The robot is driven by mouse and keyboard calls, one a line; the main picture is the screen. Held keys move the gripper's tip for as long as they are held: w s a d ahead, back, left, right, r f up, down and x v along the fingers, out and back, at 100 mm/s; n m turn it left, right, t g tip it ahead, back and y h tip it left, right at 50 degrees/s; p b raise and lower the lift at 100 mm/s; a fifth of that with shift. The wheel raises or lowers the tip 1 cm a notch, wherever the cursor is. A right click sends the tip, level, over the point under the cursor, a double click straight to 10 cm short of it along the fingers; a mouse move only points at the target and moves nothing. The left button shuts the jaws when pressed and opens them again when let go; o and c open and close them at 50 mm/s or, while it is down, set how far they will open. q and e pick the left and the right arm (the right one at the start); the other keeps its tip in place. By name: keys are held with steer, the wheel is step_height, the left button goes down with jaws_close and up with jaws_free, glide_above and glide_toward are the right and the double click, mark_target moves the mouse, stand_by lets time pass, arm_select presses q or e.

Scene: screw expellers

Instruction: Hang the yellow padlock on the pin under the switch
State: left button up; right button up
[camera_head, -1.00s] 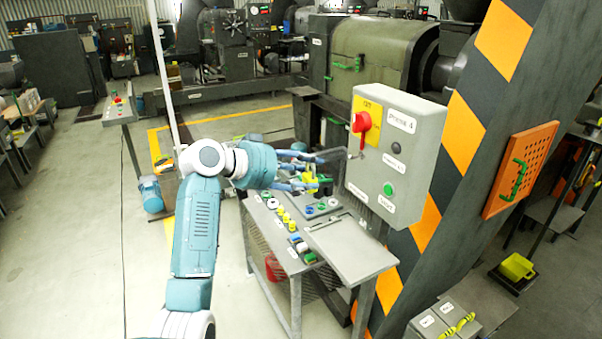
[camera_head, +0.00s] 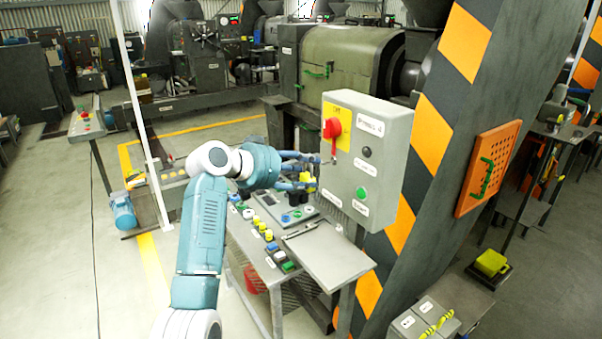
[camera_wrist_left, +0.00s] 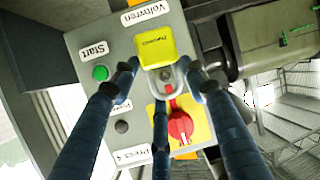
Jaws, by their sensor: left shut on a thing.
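The yellow padlock (camera_head: 307,183) is held by my left gripper (camera_head: 314,172), just left of the grey switch box (camera_head: 389,150). In the left wrist view the padlock (camera_wrist_left: 155,46) shows its yellow body and metal shackle, with the fingers of my left gripper (camera_wrist_left: 160,76) closed around it. The red switch (camera_head: 332,128) sits on a yellow plate at the box's upper left; it also shows in the left wrist view (camera_wrist_left: 180,126). A small pin (camera_head: 333,158) seems to stick out below the switch. Whether the shackle touches it cannot be told. My right gripper is out of view.
A metal table (camera_head: 327,257) below the box holds several buttons and small parts. The box also has a green start button (camera_head: 361,194) and a dark button (camera_head: 366,152). A striped pillar (camera_head: 412,190) stands right behind the box. Open floor lies to the left.

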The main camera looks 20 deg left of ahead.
mark_target(331, 162)
arm_select(q)
steer(key=shift+w+d+r, duration=0.15)
steer(key=shift+w+d, duration=0.2)
steer(key=shift+w, duration=0.25)
stand_by(0.6)
steer(key=shift+w+d+p, duration=0.15)
steer(key=shift+w+d, duration=0.55)
steer(key=shift+w, duration=0.2)
steer(key=shift+w+d+p, duration=0.15)
steer(key=shift+w+d, duration=0.55)
steer(key=shift+w, duration=0.2)
stand_by(0.9)
steer(key=shift+w+d+r, duration=0.15)
steer(key=shift+d+r, duration=0.05)
steer(key=shift+r, duration=0.05)
stand_by(0.5)
steer(key=shift+f, duration=0.45)
